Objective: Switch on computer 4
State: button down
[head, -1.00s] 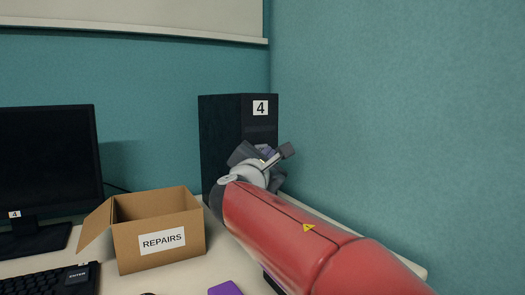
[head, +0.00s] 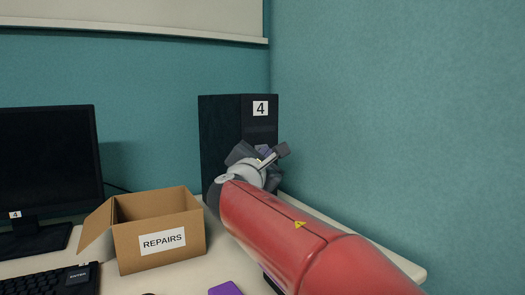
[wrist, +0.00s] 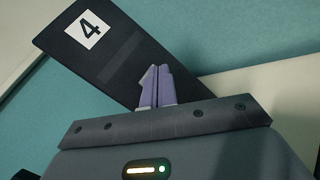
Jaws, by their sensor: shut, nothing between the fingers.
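Computer 4 is a dark tower (head: 221,135) standing upright at the back right of the desk, with a white "4" label high on its front. In the wrist view the tower (wrist: 113,62) appears tilted, its label at the upper left. My gripper (head: 264,149) is in front of the tower's front face in the head view. In the wrist view its purple fingers (wrist: 157,72) are together with nothing between them, overlapping the lower part of the front. I cannot tell whether they touch it. No power button can be made out; the arm and fingers cover the lower front.
An open cardboard box (head: 150,241) marked REPAIRS stands left of the tower. A monitor (head: 50,160) labelled 4 and a keyboard (head: 45,282) are at the left. A purple object (head: 226,288) lies at the desk's front. The teal wall (head: 400,130) is close on the right.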

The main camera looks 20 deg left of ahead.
jog(key=shift+w+a, duration=0.2)
jog(key=shift+s+d, duration=0.1)
jog(key=shift+d, duration=0.05)
dwell(0.3)
jog(key=shift+s+d+b, duration=0.5)
jog(key=shift+d, duration=0.05)
jog(key=shift+s+d+b, duration=1.65)
jog(key=shift+s+d, duration=0.3)
jog(key=shift+d, duration=0.3)
